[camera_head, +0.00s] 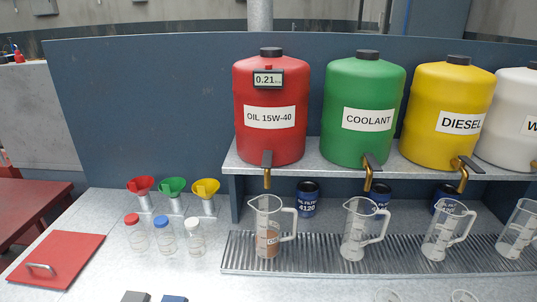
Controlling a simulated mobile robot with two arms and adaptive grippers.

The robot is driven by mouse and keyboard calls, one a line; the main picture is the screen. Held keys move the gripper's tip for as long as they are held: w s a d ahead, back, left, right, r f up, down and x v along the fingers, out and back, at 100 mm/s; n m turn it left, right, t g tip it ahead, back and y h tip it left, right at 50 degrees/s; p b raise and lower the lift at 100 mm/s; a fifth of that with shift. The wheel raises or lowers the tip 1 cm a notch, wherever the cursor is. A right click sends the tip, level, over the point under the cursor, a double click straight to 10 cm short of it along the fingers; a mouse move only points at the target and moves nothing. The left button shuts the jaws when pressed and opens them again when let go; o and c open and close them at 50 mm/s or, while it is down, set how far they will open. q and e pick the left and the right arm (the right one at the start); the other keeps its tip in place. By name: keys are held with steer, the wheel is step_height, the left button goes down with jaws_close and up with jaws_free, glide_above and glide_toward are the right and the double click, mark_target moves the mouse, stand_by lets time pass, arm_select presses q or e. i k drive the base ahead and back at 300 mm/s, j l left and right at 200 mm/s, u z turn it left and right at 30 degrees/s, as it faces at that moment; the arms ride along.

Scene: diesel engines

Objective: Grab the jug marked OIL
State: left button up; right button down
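A clear jug (267,225) with a handle on its right stands upright on the grated drip tray, under the tap of the red tank marked OIL 15W-40 (270,117). Neither of my grippers shows in the head view.
The green COOLANT tank (363,112) and yellow DIESEL tank (447,112) share the shelf (310,160) above. Blue cans (307,198) stand behind the jugs. Funnels (172,188), small jars (165,236) and a red panel (56,258) are left. The drip tray (320,257) has bare grating between jugs.

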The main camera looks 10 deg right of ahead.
mark_target(267, 209)
steer(key=i+j+z, duration=0.1)
steer(key=j+z, duration=0.3)
steer(key=j, duration=0.55)
steer(key=j+z, duration=0.4)
steer(key=j, duration=0.5)
